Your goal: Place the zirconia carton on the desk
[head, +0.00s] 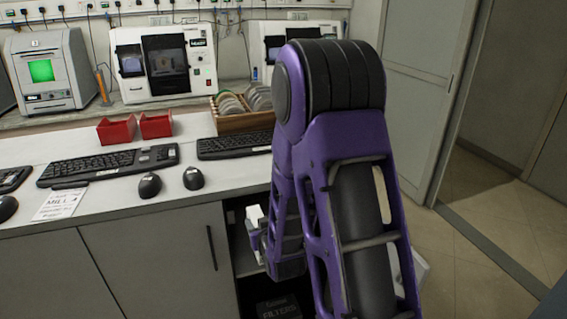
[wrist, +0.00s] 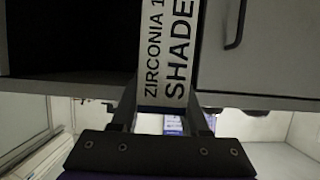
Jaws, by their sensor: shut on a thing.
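The zirconia carton (wrist: 168,50) is pale with dark lettering reading "ZIRCONIA 1" and "SHADE". My gripper (wrist: 164,108) is shut on it, one finger on each side. In the head view, my gripper (head: 259,238) is low at the cabinet front, below the desk top, beside the open shelf bay. A small white part of the carton (head: 254,217) shows there; my arm hides much of that area. The desk (head: 115,203) is a white worktop to the left of my arm.
Keyboards (head: 108,166), mice (head: 150,186), a paper sheet (head: 60,204), red trays (head: 116,131) and a wooden disc rack (head: 243,122) occupy the desk. Bare worktop lies along its front edge. The open bay has a dark box (head: 280,308) low inside. A cabinet door handle (head: 212,248) protrudes nearby.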

